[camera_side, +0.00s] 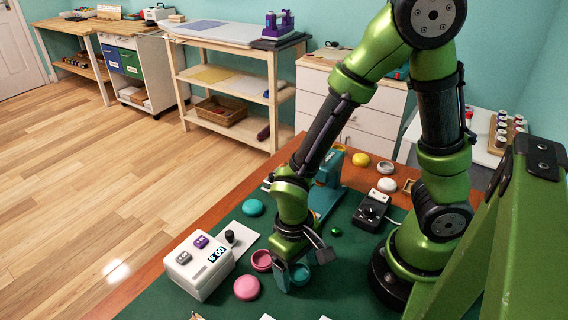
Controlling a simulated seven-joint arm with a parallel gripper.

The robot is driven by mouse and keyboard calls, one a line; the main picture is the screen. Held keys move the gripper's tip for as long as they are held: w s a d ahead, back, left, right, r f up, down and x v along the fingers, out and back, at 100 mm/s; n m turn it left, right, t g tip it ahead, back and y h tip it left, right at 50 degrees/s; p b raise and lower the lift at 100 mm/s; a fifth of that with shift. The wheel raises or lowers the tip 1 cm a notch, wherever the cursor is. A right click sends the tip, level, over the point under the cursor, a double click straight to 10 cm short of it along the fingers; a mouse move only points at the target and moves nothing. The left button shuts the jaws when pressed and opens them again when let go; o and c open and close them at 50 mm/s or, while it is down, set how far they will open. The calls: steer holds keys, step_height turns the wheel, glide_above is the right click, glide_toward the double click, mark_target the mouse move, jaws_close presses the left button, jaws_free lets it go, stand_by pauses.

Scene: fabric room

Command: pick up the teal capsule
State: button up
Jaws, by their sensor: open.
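Two teal round pieces lie on the dark green mat (335,300). A solid, domed teal piece (253,207) is at the mat's left part, apart from my gripper. A hollow, cup-like teal piece (301,274) sits close to the gripper's right side and is partly hidden by it. I cannot tell which of them is the teal capsule. My gripper (284,279) points down, low over the mat, between the pink pieces and the hollow teal piece. It is open, with nothing seen in it. Whether it touches the hollow teal piece is hidden.
A pink dome (246,287) and a hollow pink piece (262,260) lie left of the gripper. A white box with a display (199,266) stands further left. A black control box (372,209), yellow dome (361,159) and white pieces (387,185) are toward the back right.

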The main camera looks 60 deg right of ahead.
steer(key=c, duration=1.1)
